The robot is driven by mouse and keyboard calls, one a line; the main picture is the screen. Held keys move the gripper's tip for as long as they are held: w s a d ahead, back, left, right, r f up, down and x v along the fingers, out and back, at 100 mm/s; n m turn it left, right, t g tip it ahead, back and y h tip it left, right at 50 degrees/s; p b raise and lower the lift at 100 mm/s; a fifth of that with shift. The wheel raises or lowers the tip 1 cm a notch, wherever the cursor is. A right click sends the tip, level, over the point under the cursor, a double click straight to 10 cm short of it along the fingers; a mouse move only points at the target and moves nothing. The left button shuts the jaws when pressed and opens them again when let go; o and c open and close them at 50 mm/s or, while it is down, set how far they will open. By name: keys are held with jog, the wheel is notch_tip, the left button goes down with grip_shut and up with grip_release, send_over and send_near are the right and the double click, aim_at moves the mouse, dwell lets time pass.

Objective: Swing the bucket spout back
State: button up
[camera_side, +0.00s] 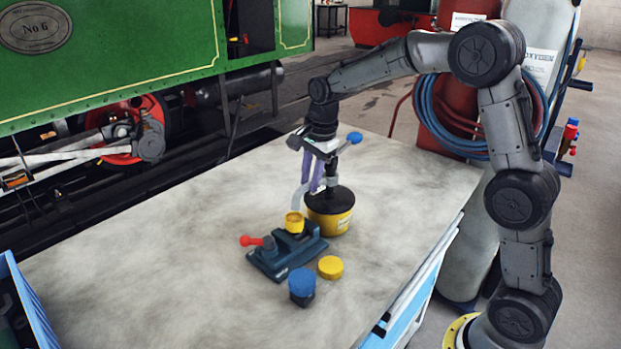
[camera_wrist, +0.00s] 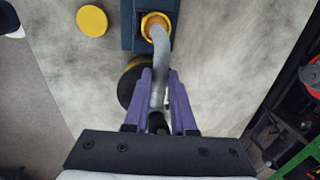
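The yellow bucket (camera_side: 329,222) with a black lid stands on the bench. Its curved grey spout (camera_side: 298,197) reaches out to the left, its end over a yellow cup (camera_side: 293,222) clamped in a dark blue vise (camera_side: 287,252). In the wrist view the spout (camera_wrist: 158,55) ends at the cup's mouth (camera_wrist: 155,22). My gripper (camera_wrist: 160,82) points down beside the bucket's pump, purple fingers on both sides of the spout. The spout fills the gap between the fingertips; the exact contact is hard to see. The fingers hide part of the bucket lid (camera_wrist: 127,90).
A blue-topped jar (camera_side: 301,287) and a yellow lid (camera_side: 330,267) lie in front of the vise. The pump's blue-knobbed lever (camera_side: 354,138) rises close to my wrist.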

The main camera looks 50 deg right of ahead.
grip_shut()
jog(key=shift+r, duration=0.1)
dwell(0.9)
jog(key=s+d+n+g+y, duration=0.2)
jog(key=s+d+n, duration=0.5)
jog(key=n, duration=1)
jog(key=shift+s+d+n, duration=0.25)
jog(key=shift+d+n, duration=0.05)
jog(key=shift+d, duration=0.25)
dwell(0.4)
jog(key=o, duration=0.7)
grip_release()
